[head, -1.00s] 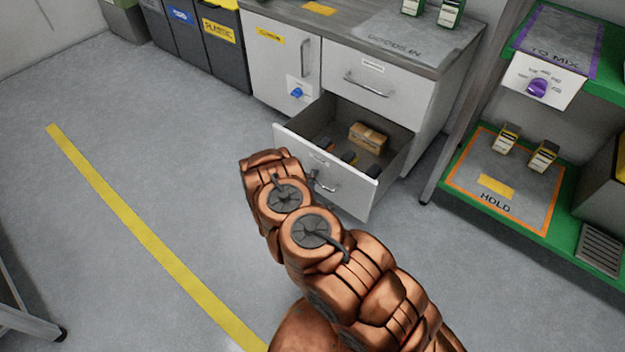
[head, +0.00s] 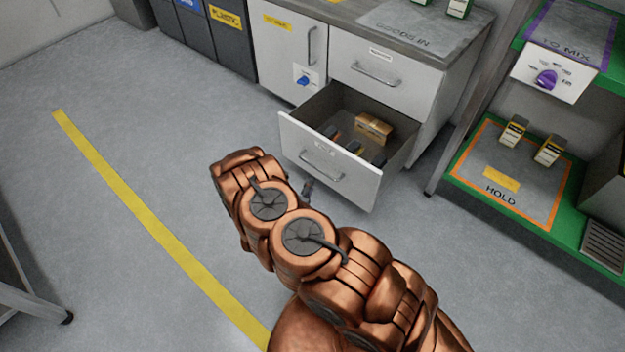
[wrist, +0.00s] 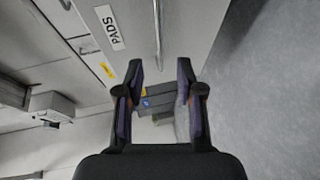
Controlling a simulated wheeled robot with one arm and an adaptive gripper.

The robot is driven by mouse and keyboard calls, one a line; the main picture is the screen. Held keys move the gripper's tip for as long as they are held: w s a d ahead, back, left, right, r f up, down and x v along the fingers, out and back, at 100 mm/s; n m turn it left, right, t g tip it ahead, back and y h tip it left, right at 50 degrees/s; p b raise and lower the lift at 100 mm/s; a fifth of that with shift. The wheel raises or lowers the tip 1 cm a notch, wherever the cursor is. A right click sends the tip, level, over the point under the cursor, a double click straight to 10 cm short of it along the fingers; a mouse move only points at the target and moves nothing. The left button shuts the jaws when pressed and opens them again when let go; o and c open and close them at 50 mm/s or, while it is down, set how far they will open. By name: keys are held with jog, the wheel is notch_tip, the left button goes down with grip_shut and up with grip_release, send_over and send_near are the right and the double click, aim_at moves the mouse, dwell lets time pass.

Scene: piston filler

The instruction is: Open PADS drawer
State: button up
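The PADS drawer (head: 328,172) is the lower drawer of the grey cabinet and stands pulled well out. Inside it lie a cardboard box (head: 374,128) and several dark items. Its bar handle (head: 322,166) is on the front, clear of my gripper. In the wrist view the PADS label (wrist: 110,27) and the handle (wrist: 157,30) lie beyond the fingertips. My gripper (wrist: 160,72) is open, with nothing between its fingers. In the head view only a dark bit of it (head: 307,188) shows below the drawer front; my arm hides the rest.
The upper drawer (head: 385,75) is shut, and so is the cupboard door (head: 285,50) with a blue knob. Waste bins (head: 232,45) stand left of the cabinet. A green shelf (head: 470,190) with small boxes is at the right.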

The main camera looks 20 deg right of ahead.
jog(key=shift+v, duration=0.85)
jog(key=w+a+r+m+g+y+p, duration=0.25)
jog(key=a+r+y+p, duration=0.2)
jog(key=a+r, duration=0.25)
jog(key=w+a+r+m+g+y+p, duration=0.1)
jog(key=w+a+r+m+y+p, duration=0.2)
jog(key=a+r+p, duration=0.35)
jog(key=s+a+r+g+y+p, duration=0.1)
jog(key=s+a+r+y+p, duration=0.3)
jog(key=r, duration=0.8)
jog(key=a+r+g+y+p, duration=0.1)
jog(key=a+r+g+p, duration=0.3)
jog(key=r, duration=0.7)
jog(key=s+d+r+g+y+p, duration=0.1)
jog(key=s+d+r+p, duration=0.15)
jog(key=s+r, duration=0.65)
jog(key=s+d+r+p, duration=0.1)
jog(key=s+r+p, duration=0.4)
jog(key=r, duration=0.7)
jog(key=s+d+r+m+g+h+p, duration=0.1)
jog(key=s+d+r+p, duration=0.1)
jog(key=s+d+r, duration=0.2)
jog(key=s+d+r+m+g+h+p, duration=0.1)
jog(key=s+d+r+g+p, duration=0.1)
jog(key=s+r, duration=0.4)
jog(key=s+d+r+m+g+h+p, duration=0.1)
jog(key=s+d+r+p, duration=0.2)
jog(key=s, duration=1)
jog(key=d+r, duration=0.3)
jog(key=shift+s, duration=0.15)
